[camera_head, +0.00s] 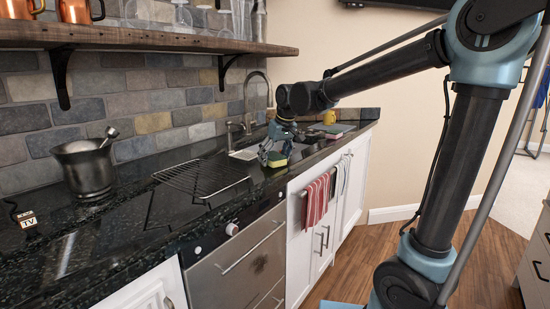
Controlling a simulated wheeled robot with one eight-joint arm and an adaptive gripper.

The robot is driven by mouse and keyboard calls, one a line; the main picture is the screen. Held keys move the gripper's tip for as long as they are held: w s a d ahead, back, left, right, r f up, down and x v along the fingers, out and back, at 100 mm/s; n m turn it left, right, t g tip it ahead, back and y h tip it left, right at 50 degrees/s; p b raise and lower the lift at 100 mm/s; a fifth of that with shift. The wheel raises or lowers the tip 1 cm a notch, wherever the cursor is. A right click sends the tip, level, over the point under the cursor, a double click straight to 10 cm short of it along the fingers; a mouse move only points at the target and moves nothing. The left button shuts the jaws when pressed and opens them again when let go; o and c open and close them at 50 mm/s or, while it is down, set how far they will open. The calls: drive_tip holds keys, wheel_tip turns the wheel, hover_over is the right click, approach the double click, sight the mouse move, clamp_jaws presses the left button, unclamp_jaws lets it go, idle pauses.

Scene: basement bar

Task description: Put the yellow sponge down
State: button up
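The yellow sponge (277,160) shows at my gripper (276,152), low over the front part of the dark countertop, just in front of the sink. It is small, yellow with a darker side. My gripper points down, and its fingers appear to be closed around the sponge, partly covering it. I cannot tell whether the sponge's underside touches the counter.
The sink (243,154) and its faucet (260,98) are just behind my gripper. A wire rack (200,178) lies on the counter to the left, near a metal mortar (85,167). A yellow mug (329,118) stands farther back. Striped towels (317,199) hang below.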

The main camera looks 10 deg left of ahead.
drive_tip(key=shift+r, duration=0.15)
drive_tip(key=shift+r, duration=0.25)
drive_tip(key=v, duration=1.2)
drive_tip(key=s+d+f+m+h, duration=0.1)
drive_tip(key=s+d+f, duration=0.1)
drive_tip(key=d+f, duration=0.35)
drive_tip(key=s+d+f+m, duration=0.1)
drive_tip(key=d+f+m, duration=0.1)
drive_tip(key=d, duration=0.7)
drive_tip(key=s+d+f+m+h, duration=0.1)
drive_tip(key=s+d+f, duration=0.1)
drive_tip(key=d+f, duration=0.35)
drive_tip(key=s+d+f+m+h, duration=0.1)
drive_tip(key=s+d+f+m, duration=0.3)
drive_tip(key=s+d+f, duration=1)
wheel_tip(320, 180, down, 3)
drive_tip(key=d, duration=0.3)
drive_tip(key=shift+s+r+m+g, duration=0.2)
drive_tip(key=shift+s+m+g, duration=0.2)
